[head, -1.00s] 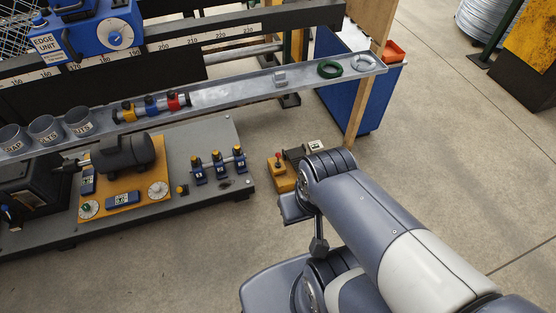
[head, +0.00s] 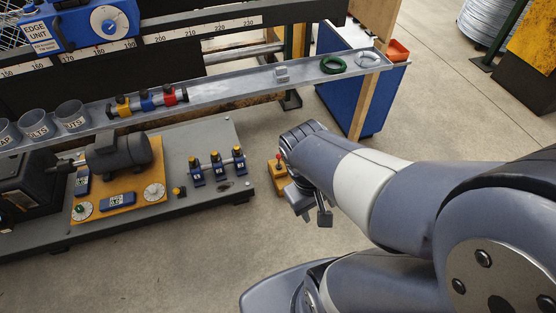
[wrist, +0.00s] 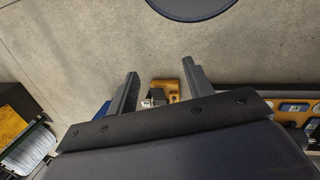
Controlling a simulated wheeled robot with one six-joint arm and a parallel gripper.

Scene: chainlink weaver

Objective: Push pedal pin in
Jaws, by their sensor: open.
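The foot pedal (head: 277,181) is a small yellow block on the floor right of the machine's base plate. Its pin (head: 278,160) has a red knob and stands up from the block. My arm hides the dark right part of the pedal in the head view. In the wrist view the yellow pedal (wrist: 170,86) shows between and beyond my finger bases, partly hidden; the pin cannot be made out there. My gripper (wrist: 160,70) is open, with nothing between its fingers. In the head view my gripper (head: 315,208) hangs just right of the pedal, apart from the pin.
The grey base plate (head: 225,135) carries a motor (head: 122,155) and a row of blue-and-yellow parts (head: 217,168). A long grey tray (head: 230,88) runs above it, holding cups and rings. A wooden post (head: 362,100) and blue cabinet (head: 335,95) stand behind. Floor in front is clear.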

